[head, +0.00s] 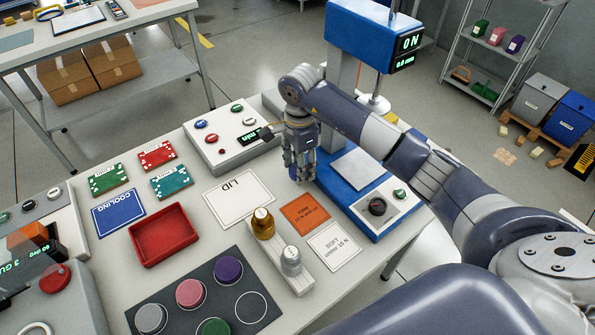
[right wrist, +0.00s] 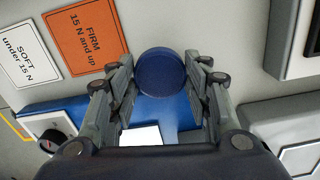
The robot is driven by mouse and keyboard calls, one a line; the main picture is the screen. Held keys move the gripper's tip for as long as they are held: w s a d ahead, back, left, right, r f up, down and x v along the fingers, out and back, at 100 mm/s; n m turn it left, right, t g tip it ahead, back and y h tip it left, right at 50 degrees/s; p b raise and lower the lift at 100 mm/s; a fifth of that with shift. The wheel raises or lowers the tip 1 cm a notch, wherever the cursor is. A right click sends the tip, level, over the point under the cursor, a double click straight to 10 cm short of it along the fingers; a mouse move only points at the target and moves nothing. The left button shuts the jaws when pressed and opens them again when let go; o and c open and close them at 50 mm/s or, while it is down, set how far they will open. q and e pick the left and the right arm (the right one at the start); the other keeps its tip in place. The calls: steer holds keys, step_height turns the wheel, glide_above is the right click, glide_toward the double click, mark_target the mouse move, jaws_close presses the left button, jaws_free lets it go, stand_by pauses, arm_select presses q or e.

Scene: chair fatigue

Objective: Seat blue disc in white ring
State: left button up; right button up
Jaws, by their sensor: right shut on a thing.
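The blue disc (right wrist: 165,73) is between the fingertips of my right gripper (head: 299,174) in the right wrist view. The gripper is shut on it. In the head view the fingers hang over the table beside the blue stand, and the disc is hard to make out there. The white ring (head: 251,307) is an empty outline on the dark mat at the front of the table, well away from the gripper. My left gripper is not in view.
The dark mat (head: 168,291) also carries grey (head: 151,318), pink (head: 190,293), purple (head: 228,269) and green (head: 214,328) discs. A block with gold (head: 263,222) and silver (head: 291,260) weights stands between mat and gripper. A red tray (head: 164,236) lies left.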

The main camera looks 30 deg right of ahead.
step_height(320, 180, down, 3)
steer(key=shift+f+p, duration=0.15)
steer(key=shift+p, duration=0.25)
steer(key=shift+f, duration=0.25)
steer(key=o, duration=0.8)
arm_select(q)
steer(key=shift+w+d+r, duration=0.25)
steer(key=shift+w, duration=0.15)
